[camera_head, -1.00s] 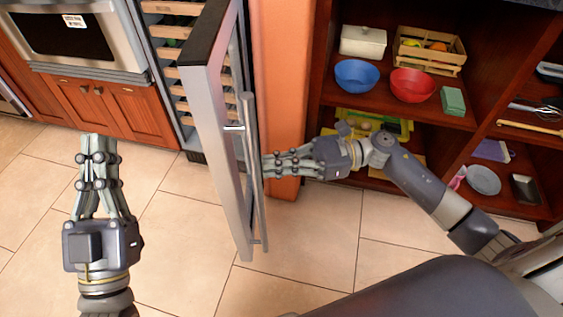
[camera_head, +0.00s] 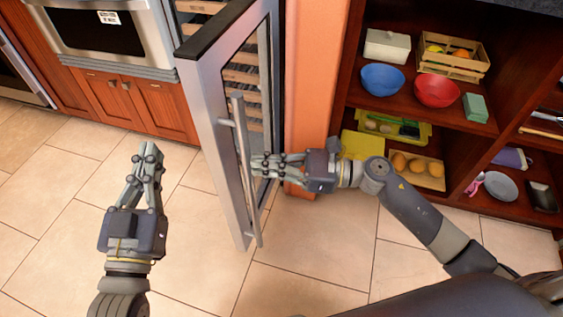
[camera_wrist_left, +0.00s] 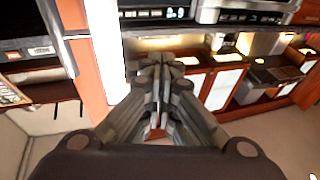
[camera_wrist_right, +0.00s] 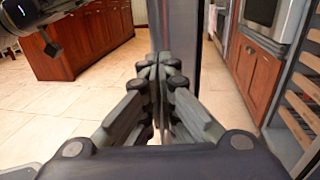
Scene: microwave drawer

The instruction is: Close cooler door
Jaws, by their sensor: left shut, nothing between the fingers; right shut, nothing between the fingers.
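The cooler door (camera_head: 211,116) stands ajar in the head view, swung out from the cooler, with a silver frame and a long bar handle (camera_head: 246,170). Wooden shelves of the cooler (camera_head: 203,8) show behind it. My right gripper (camera_head: 256,164) is shut and empty, its tips at the door's handle side; I cannot tell whether they touch. In the right wrist view the door's edge (camera_wrist_right: 178,35) rises just beyond the fingertips. My left gripper (camera_head: 147,150) is shut and empty over the floor, left of the door and apart from it.
An oven (camera_head: 105,30) above wooden cabinet doors (camera_head: 140,104) is at the upper left. An open shelf unit (camera_head: 357,92) at the right holds a blue bowl (camera_head: 382,79), a red bowl (camera_head: 437,91) and a fruit crate (camera_head: 452,57). The tiled floor (camera_head: 60,215) at left is clear.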

